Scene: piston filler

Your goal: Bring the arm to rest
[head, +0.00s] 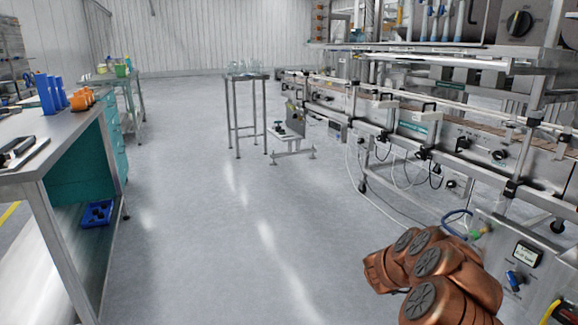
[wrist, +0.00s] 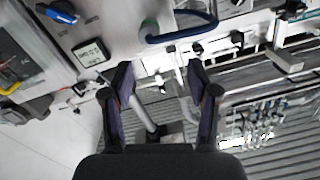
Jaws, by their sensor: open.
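My arm, with copper-coloured joints, shows at the lower right of the head view, bent beside the filling machine (head: 480,155). My gripper (wrist: 160,85) shows in the wrist view with its two dark fingers apart and nothing between them. The fingers point toward the machine's front, where a blue hose (wrist: 182,34) and a small label plate (wrist: 91,52) show. The gripper itself cannot be made out in the head view. I cannot tell whether the fingers touch anything.
A workbench (head: 45,150) with blue and orange items stands at the left, a blue tray (head: 97,213) on its lower shelf. A small metal table (head: 247,78) stands further back. The grey floor (head: 200,220) between bench and machine is clear. Cables hang under the machine.

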